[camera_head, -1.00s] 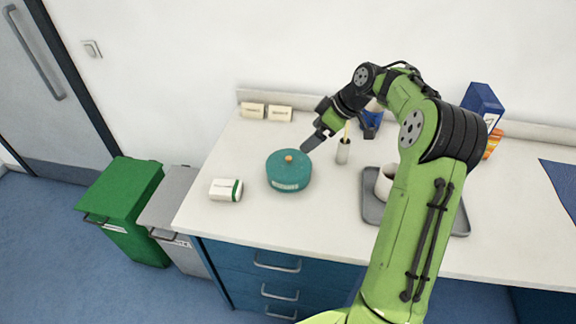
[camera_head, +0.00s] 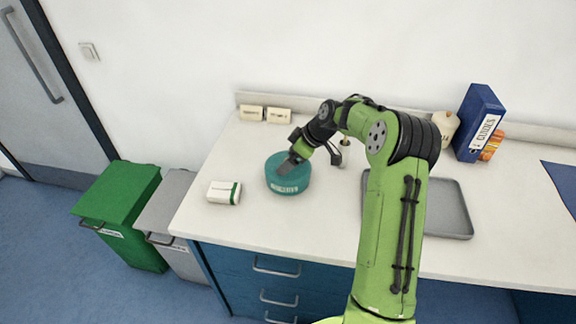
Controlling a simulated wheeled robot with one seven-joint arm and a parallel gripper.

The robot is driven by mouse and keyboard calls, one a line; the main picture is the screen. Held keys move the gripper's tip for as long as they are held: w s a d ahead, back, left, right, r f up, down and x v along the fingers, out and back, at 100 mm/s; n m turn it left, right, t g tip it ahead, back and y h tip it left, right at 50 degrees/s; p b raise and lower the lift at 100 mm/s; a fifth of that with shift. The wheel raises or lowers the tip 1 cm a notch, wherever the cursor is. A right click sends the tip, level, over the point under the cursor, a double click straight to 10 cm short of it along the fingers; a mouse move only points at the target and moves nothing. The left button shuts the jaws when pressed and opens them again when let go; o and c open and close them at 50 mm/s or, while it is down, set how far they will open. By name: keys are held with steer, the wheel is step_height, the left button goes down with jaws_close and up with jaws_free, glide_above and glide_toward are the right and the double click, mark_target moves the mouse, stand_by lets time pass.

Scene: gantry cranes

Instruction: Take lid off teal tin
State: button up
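The round teal tin (camera_head: 288,183) stands upright on the white counter, left of my arm. Its lid (camera_head: 274,163) is on top of it. The lid's small orange-brown knob is hidden behind my gripper (camera_head: 286,168). My gripper reaches over the tin from the upper right, with its dark fingers over the middle of the lid at the knob. The view is too small to show whether the fingers are apart or closed on the knob.
A white and green box (camera_head: 223,192) lies left of the tin. A grey tray (camera_head: 447,208) lies to the right, partly behind my arm. A blue binder (camera_head: 478,122) stands at the back right. Bare counter lies before the tin.

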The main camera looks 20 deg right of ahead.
steer(key=shift+s, duration=0.2)
steer(key=c, duration=1.4)
steer(key=shift+w+f, duration=0.1)
jaws_close()
steer(key=shift+f, duration=0.1)
